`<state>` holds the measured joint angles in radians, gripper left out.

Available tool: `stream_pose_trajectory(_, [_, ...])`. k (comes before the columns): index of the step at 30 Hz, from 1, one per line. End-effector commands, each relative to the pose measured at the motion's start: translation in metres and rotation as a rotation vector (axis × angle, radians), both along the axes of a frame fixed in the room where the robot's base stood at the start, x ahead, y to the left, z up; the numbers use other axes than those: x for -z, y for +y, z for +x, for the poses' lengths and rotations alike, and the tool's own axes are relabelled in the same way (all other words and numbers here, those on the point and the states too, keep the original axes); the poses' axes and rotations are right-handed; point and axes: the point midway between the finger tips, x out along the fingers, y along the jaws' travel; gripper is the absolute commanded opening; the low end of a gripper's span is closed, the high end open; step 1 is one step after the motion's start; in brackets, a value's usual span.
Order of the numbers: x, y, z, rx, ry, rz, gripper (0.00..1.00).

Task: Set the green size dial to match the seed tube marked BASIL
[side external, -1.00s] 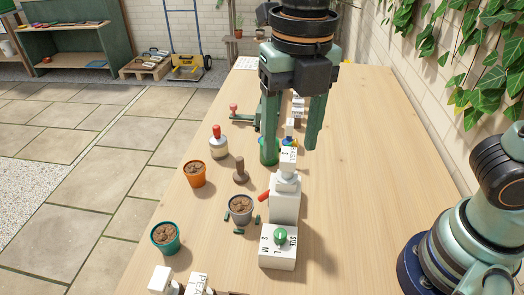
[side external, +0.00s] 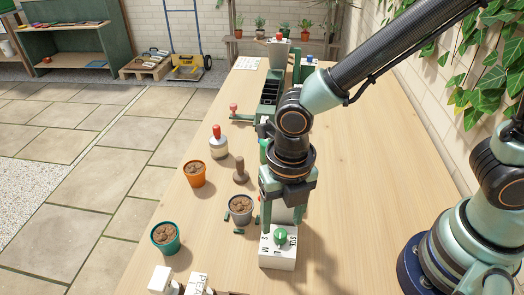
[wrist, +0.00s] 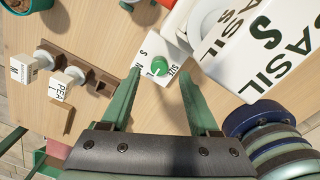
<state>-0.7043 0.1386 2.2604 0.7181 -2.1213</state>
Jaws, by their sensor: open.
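The green size dial (side external: 281,236) sits on a white box (side external: 278,259) with size letters around it. The dial (wrist: 160,66) also shows in the wrist view; I cannot tell which letter it points to. My gripper (wrist: 159,74) is open and empty. Its fingers are on either side of the dial in that view, but I cannot tell whether they touch it. In the side view my gripper (side external: 284,208) is low behind the dial. A white block marked BASIL (wrist: 224,42), with an S on its top, fills the upper right of the wrist view.
White-topped tubes in a wooden rack, one marked PEA (wrist: 60,88), one M (wrist: 20,71), lie left of the dial. A grey pot (side external: 240,208), an orange pot (side external: 195,174) and a teal pot (side external: 166,237) stand nearby. The table's right side (side external: 365,150) is clear.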

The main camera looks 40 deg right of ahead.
Motion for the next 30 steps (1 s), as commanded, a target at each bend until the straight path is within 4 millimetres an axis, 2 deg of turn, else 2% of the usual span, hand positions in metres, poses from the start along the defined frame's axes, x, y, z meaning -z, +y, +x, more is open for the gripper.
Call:
stream_pose_trajectory(3, [0.018,0.0,-0.001,0.0,0.003,-0.003,0.62])
stream_pose_trajectory(7, [0.029,0.001,0.0,0.0,0.002,-0.002,0.62])
stream_pose_trajectory(19, [0.035,0.001,0.0,0.0,0.0,0.001,0.62])
stream_pose_trajectory(20, [0.035,0.001,0.0,0.0,0.0,0.001,0.58])
stream_pose_trajectory(24, [0.035,0.001,0.0,0.0,0.0,0.001,0.04])
stream_pose_trajectory(25, [0.035,0.001,0.0,0.0,0.0,0.001,0.0])
stream_pose_trajectory(30, [0.035,0.001,0.0,0.021,0.0,0.0,0.0])
